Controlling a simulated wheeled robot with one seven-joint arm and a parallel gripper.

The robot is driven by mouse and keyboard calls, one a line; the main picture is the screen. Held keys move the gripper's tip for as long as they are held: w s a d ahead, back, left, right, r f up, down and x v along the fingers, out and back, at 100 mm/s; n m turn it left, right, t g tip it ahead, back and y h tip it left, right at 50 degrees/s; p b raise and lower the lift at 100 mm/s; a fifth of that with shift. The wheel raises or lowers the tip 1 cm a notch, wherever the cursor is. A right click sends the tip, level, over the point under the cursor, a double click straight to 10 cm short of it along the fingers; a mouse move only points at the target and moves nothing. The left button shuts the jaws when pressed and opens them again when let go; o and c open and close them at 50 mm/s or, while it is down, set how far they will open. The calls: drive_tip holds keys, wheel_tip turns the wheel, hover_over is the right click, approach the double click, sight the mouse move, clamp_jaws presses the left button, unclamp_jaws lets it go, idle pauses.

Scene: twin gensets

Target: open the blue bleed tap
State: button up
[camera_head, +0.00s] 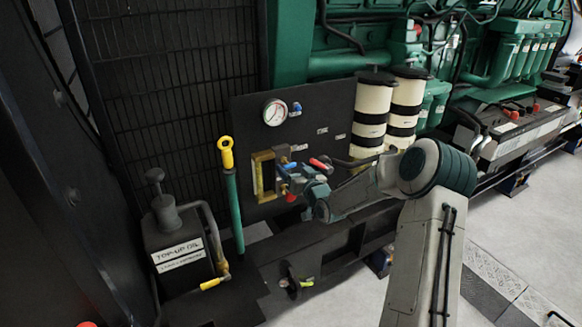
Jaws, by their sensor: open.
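A small blue handle (290,166) shows on the brass-coloured fitting on the dark panel, right by my gripper. Another small blue handle (296,108) sits beside the round pressure gauge, higher on the same panel. Which of the two is the bleed tap I cannot tell from labels, as they are too small to read. My gripper (286,180) is open, in front of the panel, close to the lower blue handle and just right of a brass-framed sight glass (264,176). Its fingertips are small and overlap the fittings, so contact cannot be told.
A red lever (319,164) is just above my gripper. White-and-black filter canisters (373,112) stand to the right. A yellow-topped green post (232,190) and a top-up oil can (177,245) are at left. Grey floor is open at lower right.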

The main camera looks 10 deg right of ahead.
drive_tip(key=shift+x, duration=0.9)
drive_tip(key=c, duration=0.9)
drive_tip(key=shift+c, duration=0.2)
